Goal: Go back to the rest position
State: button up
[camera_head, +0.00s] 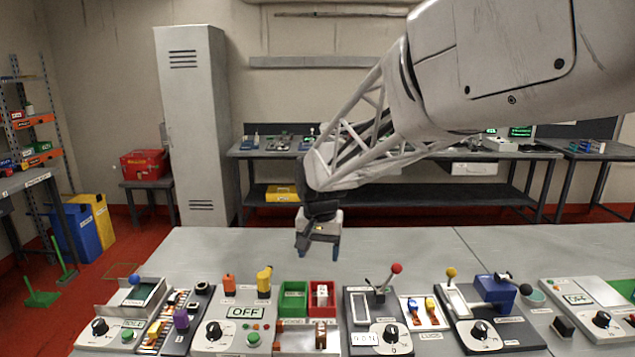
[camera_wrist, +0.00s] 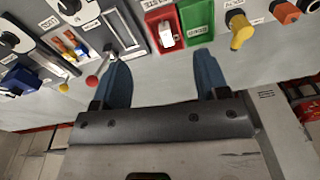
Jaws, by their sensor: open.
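My gripper (camera_head: 319,246) hangs over the grey table, above and behind the row of devices, near the red and green bins. It points down. In the wrist view its two blue fingers (camera_wrist: 160,82) are spread apart with nothing between them. The red bin (camera_head: 322,298) holds a white block (camera_head: 322,294); this block also shows in the wrist view (camera_wrist: 167,32). The green bin (camera_head: 294,298) stands to the left of the red bin in the head view and looks empty.
Along the table's front stand a panel with an OFF display (camera_head: 245,312), a red-knobbed lever (camera_head: 397,268), a yellow-knobbed lever (camera_head: 451,272) and a blue block device (camera_head: 495,291). The table's rear strip (camera_head: 400,245) is clear. A grey locker (camera_head: 196,120) and a workbench (camera_head: 400,197) stand behind.

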jog(key=s+d+r, duration=0.3)
jog(key=s+d, duration=0.9)
jog(key=s, duration=0.4)
jog(key=s+d+f, duration=0.1)
jog(key=s+d, duration=0.2)
jog(key=s, duration=0.5)
jog(key=s+d+f+n+t, duration=0.1)
jog(key=s+d+f, duration=0.1)
jog(key=s, duration=0.6)
jog(key=shift+d+t, duration=0.3)
jog(key=shift+d, duration=0.3)
